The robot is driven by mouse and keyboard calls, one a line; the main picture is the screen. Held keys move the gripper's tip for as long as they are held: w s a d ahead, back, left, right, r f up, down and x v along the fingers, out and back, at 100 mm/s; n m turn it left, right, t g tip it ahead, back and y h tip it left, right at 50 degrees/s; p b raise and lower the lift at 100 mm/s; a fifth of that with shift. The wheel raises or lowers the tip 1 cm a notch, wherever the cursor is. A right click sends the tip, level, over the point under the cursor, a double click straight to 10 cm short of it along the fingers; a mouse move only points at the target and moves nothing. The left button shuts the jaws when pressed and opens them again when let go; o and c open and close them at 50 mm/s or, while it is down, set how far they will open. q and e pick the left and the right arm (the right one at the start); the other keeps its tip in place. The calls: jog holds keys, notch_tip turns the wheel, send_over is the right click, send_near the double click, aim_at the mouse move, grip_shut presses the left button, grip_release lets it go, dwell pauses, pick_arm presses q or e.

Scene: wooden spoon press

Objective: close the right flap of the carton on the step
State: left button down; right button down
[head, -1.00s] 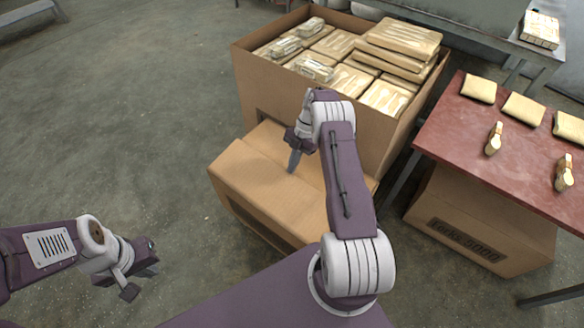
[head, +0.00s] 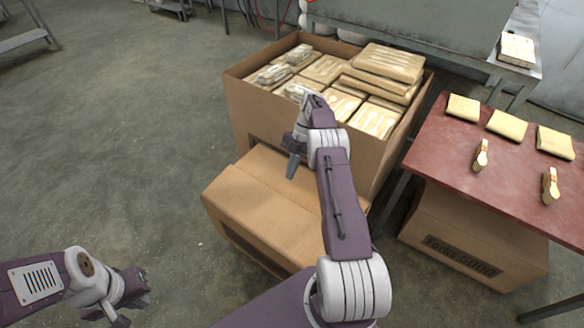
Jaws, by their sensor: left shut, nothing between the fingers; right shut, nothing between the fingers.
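The brown carton (head: 265,215) is in the middle of the head view, in front of a large open box. Its top looks covered by flat-lying cardboard, with a line running across it. My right arm hides the right part of the top, so I cannot tell how the right flap lies there. My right gripper (head: 292,167) is shut and empty, pointing down over the far part of the carton top; I cannot tell whether it touches. My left gripper (head: 130,300) is shut and empty at the lower left, over the floor and apart from the carton.
The large open box (head: 240,100) behind the carton is full of packed wooden cutlery. A red-topped table (head: 450,150) with pouches and bundles stands at right, with a printed carton (head: 465,240) under it. Floor (head: 110,130) at left is clear.

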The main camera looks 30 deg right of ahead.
jog(key=shift+v, duration=0.85)
